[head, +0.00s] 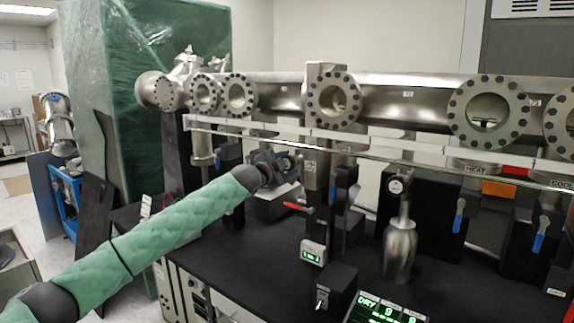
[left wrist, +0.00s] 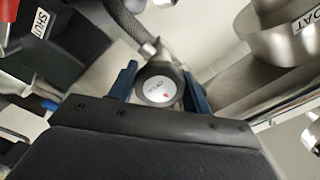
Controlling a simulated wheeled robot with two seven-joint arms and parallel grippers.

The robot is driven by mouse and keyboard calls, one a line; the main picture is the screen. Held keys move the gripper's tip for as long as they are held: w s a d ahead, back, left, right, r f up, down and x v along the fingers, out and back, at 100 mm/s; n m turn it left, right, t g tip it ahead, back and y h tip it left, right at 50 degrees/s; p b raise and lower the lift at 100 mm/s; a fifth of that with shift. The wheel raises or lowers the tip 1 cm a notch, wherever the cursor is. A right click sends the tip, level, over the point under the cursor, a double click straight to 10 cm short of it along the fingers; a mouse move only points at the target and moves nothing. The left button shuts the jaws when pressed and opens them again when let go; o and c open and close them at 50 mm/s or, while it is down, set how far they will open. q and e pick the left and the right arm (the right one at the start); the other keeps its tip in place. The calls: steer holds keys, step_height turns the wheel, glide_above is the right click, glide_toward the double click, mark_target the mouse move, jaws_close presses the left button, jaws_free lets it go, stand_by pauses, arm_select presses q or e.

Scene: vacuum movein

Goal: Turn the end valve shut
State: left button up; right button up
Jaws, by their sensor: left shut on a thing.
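My left gripper (head: 274,167) reaches in from the left to the equipment below the long metal pipe. In the left wrist view its two blue fingers (left wrist: 160,78) stand on either side of a round knob (left wrist: 158,90) and are shut on it. The knob has a dark rim and a white face with small print and a red mark. I take it to be the end valve's knob; the print is too small to read. A braided hose (left wrist: 126,22) runs up behind it. In the head view the gripper largely hides the knob. My right gripper is not in view.
The metal pipe (head: 413,92) with bolted round flanges and a clear rail (head: 400,153) run above the gripper. A "SHUT" label (left wrist: 40,22) shows in the wrist view. The black bench (head: 270,265) is partly clear.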

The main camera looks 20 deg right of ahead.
arm_select(q)
steer(key=o, duration=0.9)
steer(key=shift+f, duration=0.2)
steer(key=shift+o, duration=0.3)
steer(key=shift+r, duration=0.1)
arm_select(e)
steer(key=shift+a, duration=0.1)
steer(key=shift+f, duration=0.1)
arm_select(q)
steer(key=b+v, duration=0.2)
steer(key=v, duration=0.5)
steer(key=shift+s+a, duration=0.25)
steer(key=shift+a, duration=0.05)
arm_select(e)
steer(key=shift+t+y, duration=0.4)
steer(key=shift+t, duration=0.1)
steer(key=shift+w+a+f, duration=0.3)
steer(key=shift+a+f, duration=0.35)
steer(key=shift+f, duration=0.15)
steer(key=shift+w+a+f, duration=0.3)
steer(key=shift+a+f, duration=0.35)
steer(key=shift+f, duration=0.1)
